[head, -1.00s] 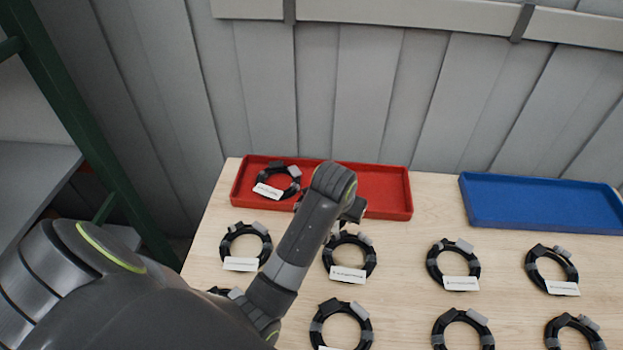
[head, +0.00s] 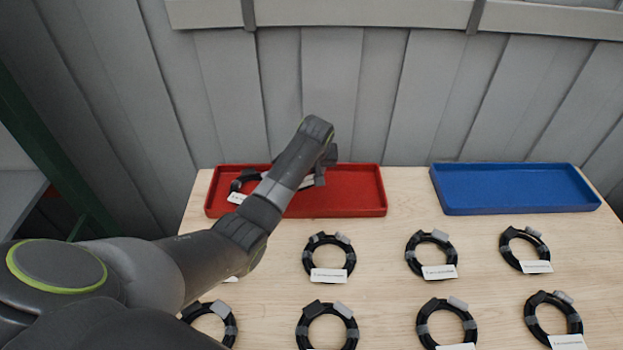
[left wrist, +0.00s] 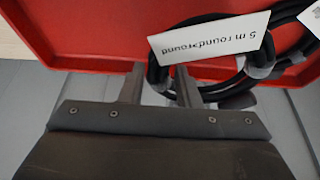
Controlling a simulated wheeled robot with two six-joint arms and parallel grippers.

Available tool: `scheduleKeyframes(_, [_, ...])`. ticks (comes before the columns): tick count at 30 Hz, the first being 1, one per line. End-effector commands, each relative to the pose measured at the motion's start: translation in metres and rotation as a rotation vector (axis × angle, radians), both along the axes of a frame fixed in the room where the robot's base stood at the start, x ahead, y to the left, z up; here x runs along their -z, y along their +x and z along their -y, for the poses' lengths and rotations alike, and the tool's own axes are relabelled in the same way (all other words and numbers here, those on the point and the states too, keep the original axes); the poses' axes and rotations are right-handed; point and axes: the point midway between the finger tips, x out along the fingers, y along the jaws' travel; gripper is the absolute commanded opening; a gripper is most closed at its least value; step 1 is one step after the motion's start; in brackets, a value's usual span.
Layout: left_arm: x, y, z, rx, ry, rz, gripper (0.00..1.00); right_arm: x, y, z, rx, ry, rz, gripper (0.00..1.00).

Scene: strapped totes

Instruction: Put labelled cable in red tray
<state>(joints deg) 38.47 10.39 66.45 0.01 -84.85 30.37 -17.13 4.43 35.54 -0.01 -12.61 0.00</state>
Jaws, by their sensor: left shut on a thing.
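The red tray (head: 350,205) stands at the back left of the table; its red floor and rim fill the top of the left wrist view (left wrist: 80,35). My left gripper (head: 320,178) is over the tray, right of its middle, shut on a black cable coil. In the left wrist view the fingers (left wrist: 160,88) pinch the held cable (left wrist: 154,72), whose white label (left wrist: 210,37) reads "5 m round>round", upside down. Another black coil (head: 240,184) with a white tag lies at the tray's left end, partly behind my arm. Whether the held coil touches the tray floor is unclear.
A blue tray (head: 515,188) stands empty at the back right. Several tagged black coils, such as one at the middle (head: 329,257) and one at the right (head: 525,249), lie in rows on the wooden table (head: 408,205). A grey panelled wall (head: 330,70) rises behind.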

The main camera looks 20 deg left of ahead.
Motion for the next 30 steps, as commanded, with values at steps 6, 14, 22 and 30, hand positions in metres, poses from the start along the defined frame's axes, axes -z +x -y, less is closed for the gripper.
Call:
scheduleKeyframes(6, [0.024, 0.000, 0.000, 0.001, -0.001, -0.002, 0.00, -0.003, 0.000, -0.004, 0.002, 0.004, 0.000, 0.36])
scheduleKeyframes(14, [0.042, 0.000, 0.000, 0.001, 0.001, 0.004, 0.00, -0.004, 0.000, -0.002, 0.001, 0.002, 0.000, 0.36])
scheduleKeyframes(22, [0.044, 0.000, 0.000, 0.001, 0.000, 0.001, 0.36, -0.004, -0.001, 0.003, -0.001, -0.003, -0.001, 0.36])
scheduleKeyframes(30, [0.044, 0.000, 0.000, 0.001, 0.000, 0.001, 0.52, -0.004, -0.001, 0.004, -0.001, -0.004, -0.001, 0.36])
